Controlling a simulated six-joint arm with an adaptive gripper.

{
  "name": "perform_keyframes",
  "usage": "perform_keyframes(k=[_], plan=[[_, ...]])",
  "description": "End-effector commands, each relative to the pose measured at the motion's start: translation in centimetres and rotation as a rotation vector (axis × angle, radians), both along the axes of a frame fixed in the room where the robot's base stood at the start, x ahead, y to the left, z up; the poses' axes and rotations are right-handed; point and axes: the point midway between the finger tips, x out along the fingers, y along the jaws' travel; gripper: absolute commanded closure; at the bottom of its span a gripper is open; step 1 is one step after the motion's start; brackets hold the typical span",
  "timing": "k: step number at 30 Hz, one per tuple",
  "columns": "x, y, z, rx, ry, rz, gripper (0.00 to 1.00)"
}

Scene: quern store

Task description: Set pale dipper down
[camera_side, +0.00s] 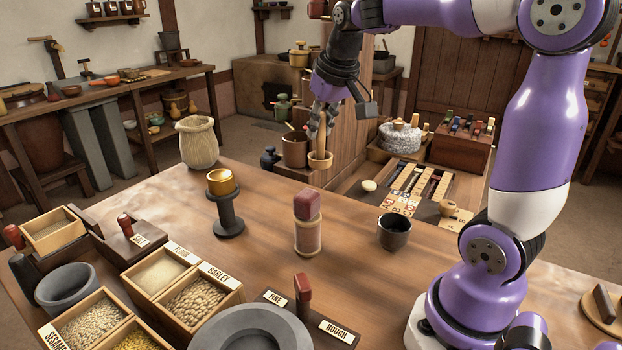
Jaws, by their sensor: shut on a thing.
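The pale dipper (320,162) hangs upright, its small round cup at the bottom and its light wooden handle rising above. My gripper (322,116) is shut on the upper part of that handle, near the far edge of the table (275,215). The cup appears close to the table's back edge in the picture. I cannot tell whether it touches anything below. The gripper's fingers partly hide the handle.
A brown pot (294,150) stands just left of the dipper. A jar with a reddish lid (308,232), a dark cup (394,232), a brass bowl on a dark stand (224,190) and a woven-looking vase (197,143) are nearby. Grain boxes (190,295) fill the front left.

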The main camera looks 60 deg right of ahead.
Motion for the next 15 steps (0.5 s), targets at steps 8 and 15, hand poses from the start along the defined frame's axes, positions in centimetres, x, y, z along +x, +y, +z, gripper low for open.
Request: perform_keyframes(k=[8, 15], plan=[[-3.1, -5.7, 0.0, -0.001, -0.002, -0.182, 1.0], [-3.2, -5.7, -3.7, 0.002, 0.003, -0.182, 1.0]])
